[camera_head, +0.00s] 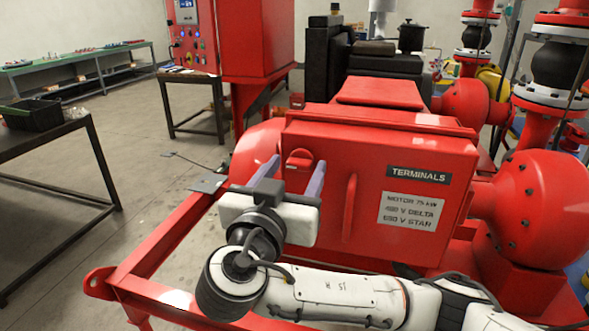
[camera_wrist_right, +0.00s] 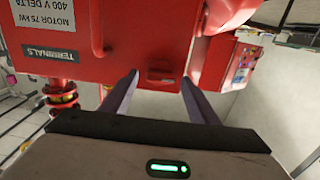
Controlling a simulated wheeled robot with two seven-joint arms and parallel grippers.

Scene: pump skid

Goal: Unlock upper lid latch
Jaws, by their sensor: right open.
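The red terminal box (camera_head: 385,150) has a front lid with a "TERMINALS" label and a motor plate. A red latch (camera_head: 299,159) sits near the lid's upper left corner, and it also shows in the right wrist view (camera_wrist_right: 160,75). A vertical red handle (camera_head: 349,207) is on the lid to its right. My right gripper (camera_head: 291,178) is open in front of the box, with its two fingers pointing at the lid on either side of the latch. In the wrist view nothing is between the fingers; whether they touch the lid is unclear. My left gripper is not in view.
Red skid rails (camera_head: 160,245) run below and left of the box. A red control cabinet (camera_head: 240,40) stands behind on the left. A dark table (camera_head: 60,145) is at the far left. Red pipes and pump housings (camera_head: 540,210) crowd the right.

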